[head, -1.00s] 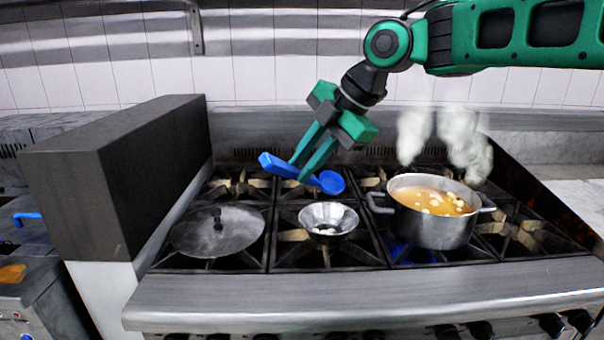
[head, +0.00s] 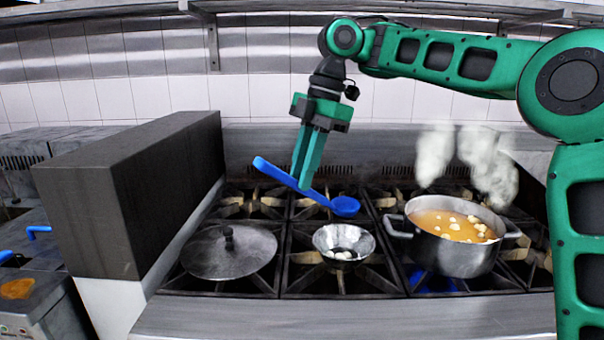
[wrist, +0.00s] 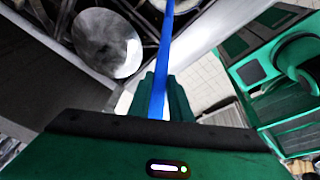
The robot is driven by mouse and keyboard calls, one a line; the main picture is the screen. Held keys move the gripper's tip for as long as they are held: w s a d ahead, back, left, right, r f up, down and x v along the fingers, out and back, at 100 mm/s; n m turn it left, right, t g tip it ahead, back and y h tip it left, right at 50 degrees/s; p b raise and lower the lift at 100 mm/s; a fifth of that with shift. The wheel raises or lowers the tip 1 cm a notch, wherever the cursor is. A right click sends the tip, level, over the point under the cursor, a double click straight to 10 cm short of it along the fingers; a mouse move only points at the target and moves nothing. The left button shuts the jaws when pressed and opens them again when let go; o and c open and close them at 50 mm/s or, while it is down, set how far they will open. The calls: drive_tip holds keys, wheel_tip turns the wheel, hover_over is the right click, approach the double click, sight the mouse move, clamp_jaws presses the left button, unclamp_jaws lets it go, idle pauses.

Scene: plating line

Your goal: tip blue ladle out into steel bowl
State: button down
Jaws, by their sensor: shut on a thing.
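The blue ladle (head: 276,173) is held by its handle in my gripper (head: 305,185), which is shut on it. The handle slopes down to the right, and the ladle's cup (head: 345,206) hangs above and behind the steel bowl (head: 343,240). Whether the cup holds anything cannot be seen. The steel bowl stands on the stove with some pale pieces inside. In the wrist view the ladle handle (wrist: 165,60) runs up from between the fingers; the cup is out of that view.
A steaming pot (head: 460,250) of orange soup with pale pieces stands right of the bowl. A round metal lid (head: 229,255) lies on the stove to the left. A tall dark partition (head: 140,190) borders the stove's left side.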

drive_tip(key=shift+w+a+g, duration=0.15)
drive_tip(key=shift+w+g, duration=0.15)
drive_tip(key=shift+w+r, duration=0.25)
drive_tip(key=shift+r, duration=0.05)
drive_tip(key=shift+s+a+r, duration=0.1)
drive_tip(key=shift+s+r, duration=0.05)
drive_tip(key=shift+r, duration=1.85)
